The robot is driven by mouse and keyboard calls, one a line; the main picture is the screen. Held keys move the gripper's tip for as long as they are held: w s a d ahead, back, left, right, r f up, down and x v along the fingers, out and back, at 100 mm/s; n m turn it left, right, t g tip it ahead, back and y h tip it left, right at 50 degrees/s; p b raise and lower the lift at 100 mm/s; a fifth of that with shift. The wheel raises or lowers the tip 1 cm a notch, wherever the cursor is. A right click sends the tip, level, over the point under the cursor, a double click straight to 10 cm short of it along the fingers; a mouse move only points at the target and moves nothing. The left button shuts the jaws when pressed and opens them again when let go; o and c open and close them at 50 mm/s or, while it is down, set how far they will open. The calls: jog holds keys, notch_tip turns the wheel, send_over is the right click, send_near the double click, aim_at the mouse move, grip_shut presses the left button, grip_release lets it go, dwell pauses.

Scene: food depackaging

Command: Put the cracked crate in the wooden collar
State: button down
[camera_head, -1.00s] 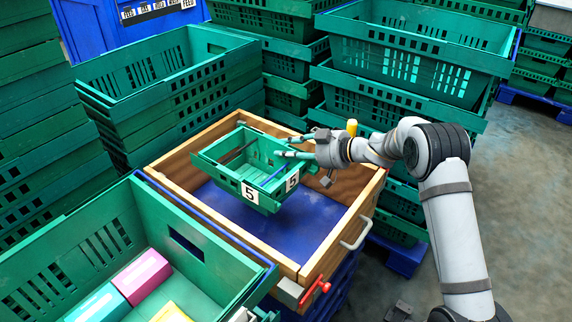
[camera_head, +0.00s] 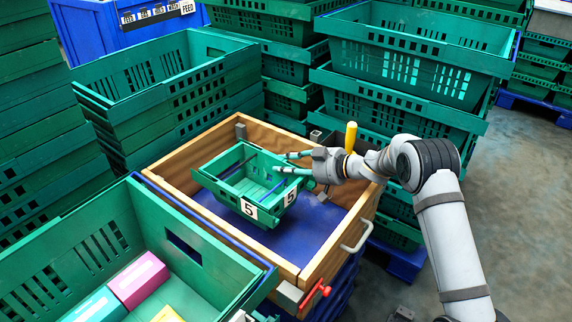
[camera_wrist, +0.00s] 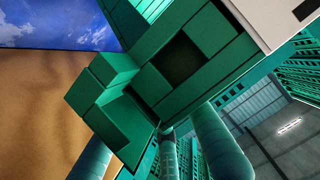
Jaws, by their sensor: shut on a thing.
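A small green crate labelled 5 (camera_head: 231,196) is held tilted inside the wooden collar (camera_head: 177,162), above its blue floor (camera_head: 300,235). A crack is too small to make out. My gripper (camera_head: 288,163) is shut on the crate's upper right rim. In the wrist view the crate (camera_wrist: 165,100) fills the middle, with my teal fingers (camera_wrist: 165,145) at its edge. The collar's brown wall (camera_wrist: 40,100) and blue floor (camera_wrist: 60,25) show at the left. Whether the crate's low corner touches the floor cannot be told.
A large green crate (camera_head: 215,255) at front left holds pink, teal and yellow boxes. Stacks of green crates (camera_head: 165,75) stand close behind and left of the collar. A metal handle (camera_head: 357,237) and red lever (camera_head: 318,297) stick out from the collar's side.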

jog(key=shift+f, duration=0.15)
jog(key=c, duration=1.4)
grip_release()
jog(key=shift+c, duration=0.2)
jog(key=shift+r, duration=0.25)
jog(key=p+v, duration=0.1)
jog(key=v, duration=0.6)
jog(key=shift+d+r, duration=0.25)
jog(key=shift+r, duration=0.15)
jog(key=shift+s, duration=0.1)
